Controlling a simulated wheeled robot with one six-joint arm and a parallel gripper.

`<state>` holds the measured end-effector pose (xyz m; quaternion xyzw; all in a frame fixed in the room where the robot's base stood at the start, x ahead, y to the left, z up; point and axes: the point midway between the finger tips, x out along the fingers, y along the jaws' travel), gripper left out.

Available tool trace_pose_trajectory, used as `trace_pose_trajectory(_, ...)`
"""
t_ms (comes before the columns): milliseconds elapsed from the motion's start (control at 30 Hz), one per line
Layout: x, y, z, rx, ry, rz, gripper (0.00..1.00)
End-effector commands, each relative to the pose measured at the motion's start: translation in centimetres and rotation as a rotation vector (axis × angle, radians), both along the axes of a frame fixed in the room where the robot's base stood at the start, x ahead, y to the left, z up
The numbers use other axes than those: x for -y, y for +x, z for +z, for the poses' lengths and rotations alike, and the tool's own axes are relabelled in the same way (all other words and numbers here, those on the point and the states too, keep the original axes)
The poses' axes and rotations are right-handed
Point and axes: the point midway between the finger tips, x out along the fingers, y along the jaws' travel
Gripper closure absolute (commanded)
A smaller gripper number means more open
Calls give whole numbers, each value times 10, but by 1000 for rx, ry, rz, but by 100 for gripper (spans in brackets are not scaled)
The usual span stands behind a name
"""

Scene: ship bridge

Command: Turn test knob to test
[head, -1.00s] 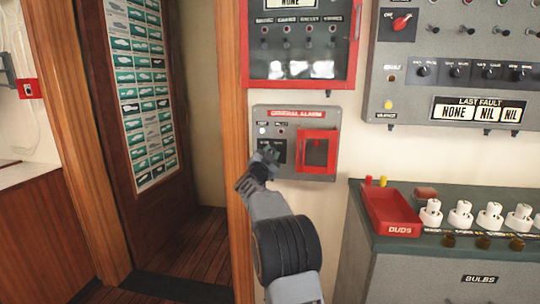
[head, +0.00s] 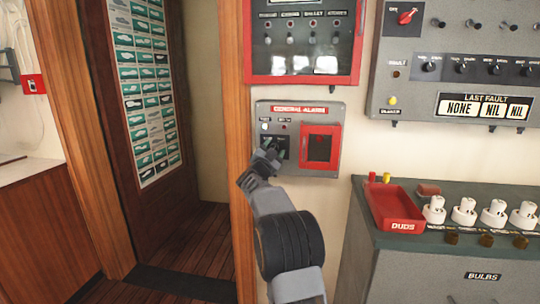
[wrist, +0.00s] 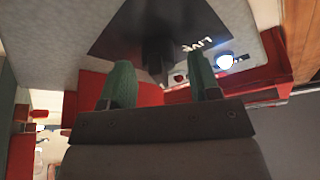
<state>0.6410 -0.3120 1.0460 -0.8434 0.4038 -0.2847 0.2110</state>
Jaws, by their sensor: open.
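The grey general alarm panel (head: 332,107) is on the wall, with a dark knob plate on its left side, mostly behind my gripper (head: 268,154) in the head view. In the wrist view the black plate (wrist: 118,35) shows a dark knob (wrist: 157,58) and an upside-down "LIVE" label (wrist: 197,45). My gripper (wrist: 162,82) is open, its two green fingers apart. The knob appears in the gap between them, just beyond the tips. I see no contact. The knob's exact pointing is too dark to tell.
A red framed cover (head: 320,148) sits right of the knob plate. A lit white lamp (wrist: 224,61) is near the plate. A red-framed cabinet (head: 302,79) hangs above. The bulb counter with a red duds tray (head: 403,227) stands at the lower right. A wooden door post is at left.

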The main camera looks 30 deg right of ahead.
Motion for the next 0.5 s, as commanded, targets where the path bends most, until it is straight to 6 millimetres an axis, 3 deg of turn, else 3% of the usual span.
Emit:
trace_pose_trajectory(167,-15,-9,-5,0,0,1,44)
trace_pose_trajectory(500,-70,-44,-27,0,0,3,44)
